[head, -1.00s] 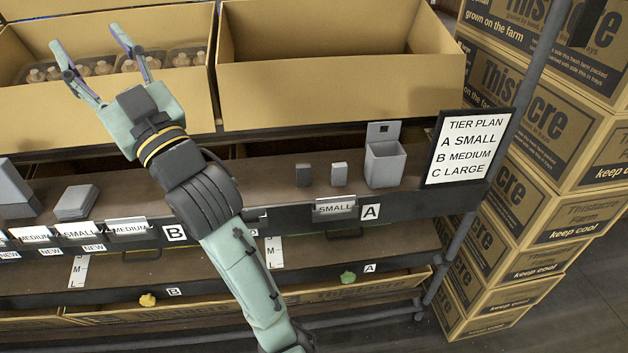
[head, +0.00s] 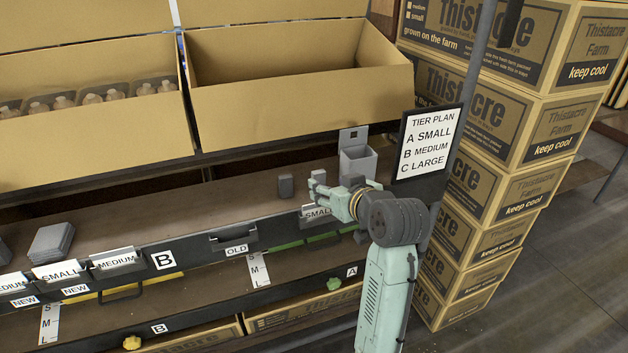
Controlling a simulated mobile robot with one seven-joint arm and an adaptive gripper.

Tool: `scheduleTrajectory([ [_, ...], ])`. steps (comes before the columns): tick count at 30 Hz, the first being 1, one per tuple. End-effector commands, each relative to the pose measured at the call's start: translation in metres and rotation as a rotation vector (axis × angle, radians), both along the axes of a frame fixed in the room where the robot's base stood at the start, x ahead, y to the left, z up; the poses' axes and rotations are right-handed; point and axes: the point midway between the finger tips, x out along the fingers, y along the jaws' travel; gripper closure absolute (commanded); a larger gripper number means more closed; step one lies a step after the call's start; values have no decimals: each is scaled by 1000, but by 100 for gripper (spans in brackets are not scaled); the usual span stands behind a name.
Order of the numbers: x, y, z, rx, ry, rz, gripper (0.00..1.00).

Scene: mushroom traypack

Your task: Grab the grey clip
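Small grey pieces stand on the upper shelf; I cannot tell for sure which is the grey clip. A dark grey block (head: 286,186) stands upright, just left of my gripper. A lighter grey piece (head: 319,176) shows at the fingertips and is partly hidden by them. My gripper (head: 318,190) points left, low at the shelf's front edge, above the SMALL label (head: 316,212). Its fingers are seen end-on and small, so their opening and any contact with the lighter piece are unclear.
A grey open bin (head: 358,162) stands right behind my gripper, beside the TIER PLAN sign (head: 429,142). Cardboard trays (head: 290,100) line the shelf above. A post (head: 468,110) and stacked boxes (head: 500,190) close the right side.

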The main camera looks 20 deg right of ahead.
Motion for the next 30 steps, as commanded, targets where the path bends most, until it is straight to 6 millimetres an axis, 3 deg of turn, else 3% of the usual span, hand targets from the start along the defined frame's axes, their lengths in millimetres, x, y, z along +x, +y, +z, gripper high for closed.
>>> scheduleTrajectory([
  [18, 69, 4, -27, 0, 0, 0, 50],
  [27, 75, 4, -31, -1, -2, -1, 50],
  [30, 75, 4, -30, -1, -2, -1, 56],
])
